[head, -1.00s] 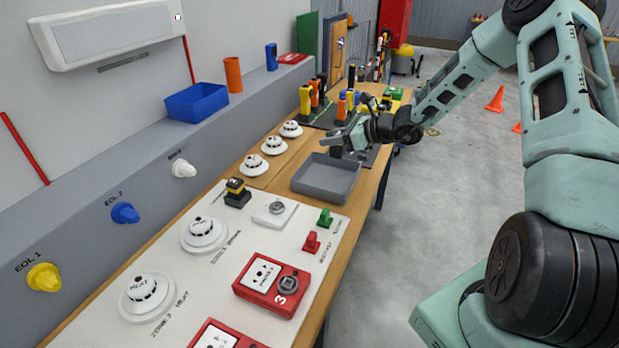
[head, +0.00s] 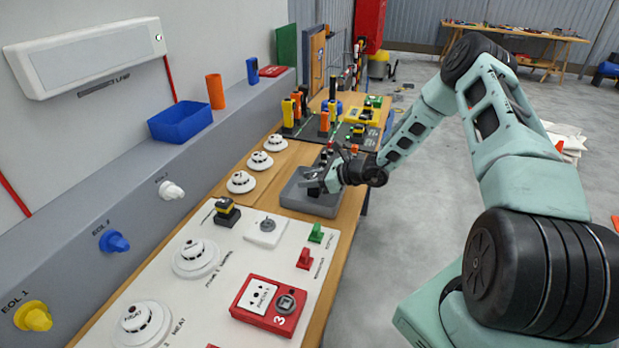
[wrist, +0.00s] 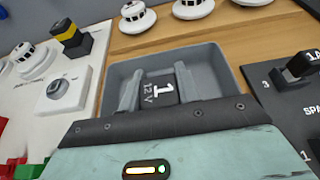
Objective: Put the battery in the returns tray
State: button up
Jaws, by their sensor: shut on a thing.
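The battery (wrist: 162,90) is a dark block marked "1" and "12 V" in the wrist view. My gripper (wrist: 157,92) is shut on it, with one grey finger on each side. The grey returns tray (wrist: 225,65) lies around and below the battery in the wrist view. In the head view my gripper (head: 318,178) is over the tray (head: 300,203), and the battery is mostly hidden there. I cannot tell whether the battery touches the tray floor.
A black spares board (wrist: 275,95) with a dark block (wrist: 300,65) adjoins the tray's right side in the wrist view. White detectors (head: 241,182) line the wall side. A white panel (head: 225,262) with a red call point (head: 269,304) stands nearer.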

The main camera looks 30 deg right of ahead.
jog(key=shift+f, duration=0.2)
jog(key=o, duration=1.2)
jog(key=shift+c, duration=0.2)
jog(key=shift+r, duration=0.15)
